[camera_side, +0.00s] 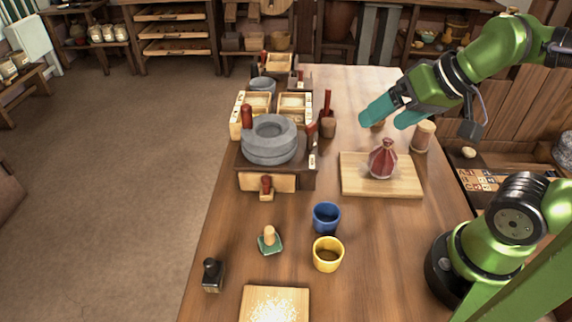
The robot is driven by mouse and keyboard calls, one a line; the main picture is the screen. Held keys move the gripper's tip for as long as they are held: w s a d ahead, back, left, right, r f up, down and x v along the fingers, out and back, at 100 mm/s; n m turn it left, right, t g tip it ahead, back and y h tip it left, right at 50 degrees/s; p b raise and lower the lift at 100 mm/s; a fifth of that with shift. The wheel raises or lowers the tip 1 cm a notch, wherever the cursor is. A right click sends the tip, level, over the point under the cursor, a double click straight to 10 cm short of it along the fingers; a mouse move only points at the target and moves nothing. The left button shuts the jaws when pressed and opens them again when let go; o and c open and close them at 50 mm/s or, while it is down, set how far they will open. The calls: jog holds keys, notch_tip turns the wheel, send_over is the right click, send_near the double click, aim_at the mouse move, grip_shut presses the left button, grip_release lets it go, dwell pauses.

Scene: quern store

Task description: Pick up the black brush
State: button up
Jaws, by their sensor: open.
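The black brush (212,275) appears to be the small dark object with a knobbed top, standing near the front left edge of the wooden table (365,270). Its bristles cannot be made out. My gripper (384,122) has teal fingers that are spread apart and empty. It hangs over the back right of the table, above and behind the red bottle, far from the black brush.
A green-based piece with a wooden knob (269,239), a blue cup (326,217) and a yellow cup (328,254) stand right of the brush. A light board (303,304) lies in front.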

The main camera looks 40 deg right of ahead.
jog(key=shift+o, duration=0.2)
jog(key=n+g+h, duration=0.2)
jog(key=n+g, duration=0.5)
jog(key=n, duration=0.1)
send_over(213, 272)
notch_tip(213, 272, down, 8)
jog(key=f, duration=1)
jog(key=shift+w+f, duration=0.2)
jog(key=shift+w, duration=0.1)
jog(key=shift+w+d+f, duration=0.1)
jog(key=shift+w+f, duration=0.05)
jog(key=shift+f, duration=1.3)
jog(key=shift+w+d+f, duration=0.1)
jog(key=shift+f, duration=1.3)
jog(key=c, duration=1.1)
